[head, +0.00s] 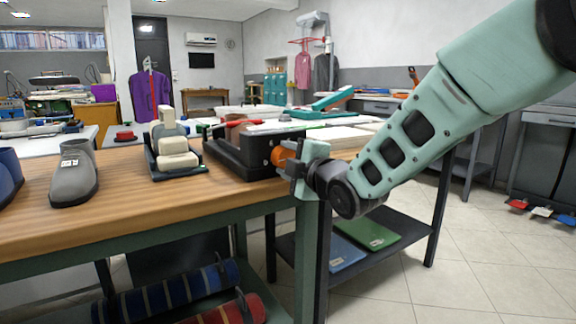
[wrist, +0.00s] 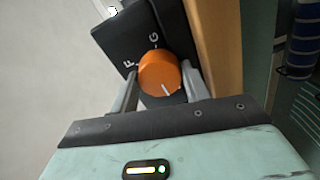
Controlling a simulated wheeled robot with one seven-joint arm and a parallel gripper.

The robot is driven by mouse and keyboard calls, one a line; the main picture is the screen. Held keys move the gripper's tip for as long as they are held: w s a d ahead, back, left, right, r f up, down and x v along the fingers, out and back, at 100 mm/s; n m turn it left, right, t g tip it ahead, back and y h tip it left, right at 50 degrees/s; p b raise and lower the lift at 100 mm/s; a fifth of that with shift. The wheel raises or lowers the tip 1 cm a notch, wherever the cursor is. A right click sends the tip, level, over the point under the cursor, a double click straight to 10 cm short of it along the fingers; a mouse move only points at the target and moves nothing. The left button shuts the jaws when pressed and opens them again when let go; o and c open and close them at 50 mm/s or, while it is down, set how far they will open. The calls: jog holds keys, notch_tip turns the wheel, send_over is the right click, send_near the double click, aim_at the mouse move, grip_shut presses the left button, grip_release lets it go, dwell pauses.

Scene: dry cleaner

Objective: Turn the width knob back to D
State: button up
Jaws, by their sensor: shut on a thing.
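The orange width knob (head: 281,156) is on the end face of a black machine (head: 236,158) at the right end of the wooden workbench. My gripper (head: 291,163) reaches in from the right and is closed around the knob. In the wrist view, the knob (wrist: 159,72) sits between the two fingers of my gripper (wrist: 162,82), one on each side. A white pointer line on the knob points toward the bottom of the picture, slightly right. The letters F and G show on the black face (wrist: 140,38) above the knob. No D is visible.
A cream and dark device (head: 175,150) and a grey boot with a tag (head: 74,175) stand to the left on the workbench (head: 150,200). A lower side shelf (head: 345,278) holds green and blue flat items. Open tiled floor lies to the right.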

jog(key=shift+f+n+b, duration=0.1)
jog(key=shift+n+b, duration=0.25)
jog(key=shift+n, duration=0.75)
jog(key=o, duration=0.7)
jog(key=shift+s, duration=0.1)
jog(key=p+v, duration=0.2)
jog(key=v, duration=1.5)
jog(key=shift+s+d, duration=0.1)
jog(key=shift+d, duration=0.05)
